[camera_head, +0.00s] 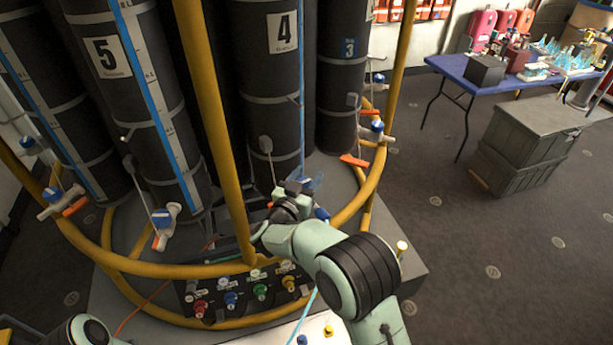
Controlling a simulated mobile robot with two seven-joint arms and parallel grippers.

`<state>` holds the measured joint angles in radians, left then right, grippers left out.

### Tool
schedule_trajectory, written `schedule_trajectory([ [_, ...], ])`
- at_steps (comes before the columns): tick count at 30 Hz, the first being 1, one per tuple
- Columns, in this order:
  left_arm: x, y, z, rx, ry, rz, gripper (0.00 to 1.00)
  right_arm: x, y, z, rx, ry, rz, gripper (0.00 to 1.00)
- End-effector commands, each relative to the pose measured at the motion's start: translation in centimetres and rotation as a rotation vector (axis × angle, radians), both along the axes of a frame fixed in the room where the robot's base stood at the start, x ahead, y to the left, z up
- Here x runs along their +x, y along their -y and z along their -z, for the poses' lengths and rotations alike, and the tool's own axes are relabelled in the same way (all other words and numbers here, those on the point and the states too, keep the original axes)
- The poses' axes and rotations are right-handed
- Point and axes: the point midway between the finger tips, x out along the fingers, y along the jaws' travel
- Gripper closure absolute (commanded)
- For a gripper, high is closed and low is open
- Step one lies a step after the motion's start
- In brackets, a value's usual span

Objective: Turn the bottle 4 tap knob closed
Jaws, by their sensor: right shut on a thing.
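Bottle 4 (282,90) is a tall black cylinder with a white "4" label and a blue stripe, standing in the rosette's middle. My right arm reaches in from the lower right, and its gripper (300,193) is at the foot of bottle 4. It is shut on the bottle 4 tap knob, which the gripper mostly hides. Small blue parts show beside the fingers. I cannot tell the knob's angle. Only a link of my left arm shows at the bottom left edge; its gripper is out of view.
A yellow tube frame (219,120) rises just left of my right gripper, and its ring curves around the bottles. Bottle 5 (135,110) and its blue tap (162,218) stand left. A valve panel (245,290) lies below. Grey crates (525,145) and a blue table (455,68) stand right.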

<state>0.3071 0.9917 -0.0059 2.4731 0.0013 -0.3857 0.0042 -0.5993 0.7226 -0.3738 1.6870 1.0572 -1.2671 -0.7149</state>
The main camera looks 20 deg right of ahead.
Motion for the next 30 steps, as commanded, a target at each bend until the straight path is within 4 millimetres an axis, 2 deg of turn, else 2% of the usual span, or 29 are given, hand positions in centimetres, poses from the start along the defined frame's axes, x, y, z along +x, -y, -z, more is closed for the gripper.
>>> schedule_trajectory([
  [8, 0.0, 0.0, 0.0, 0.000, 0.000, 0.000, 0.01, 0.0, 0.0, 0.0, 0.000, 0.003, 0.002, 0.80],
  [9, 0.0, 0.0, 0.0, 0.000, 0.000, 0.000, 0.01, 0.0, 0.0, -0.1, 0.000, 0.003, 0.002, 0.46],
  [11, 0.0, 0.0, 0.0, 0.000, 0.000, 0.000, 0.01, 0.0, 0.0, 0.0, 0.000, 0.003, 0.001, 0.29],
  [23, -0.3, 0.0, 0.3, 0.000, -0.003, 0.000, 0.01, -0.6, -0.6, 0.0, 0.002, 0.001, -0.002, 0.29],
  [30, -1.4, 0.0, 1.9, 0.000, -0.016, 0.000, 0.01, -4.2, -3.6, 0.2, 0.001, 0.000, -0.004, 0.29],
])
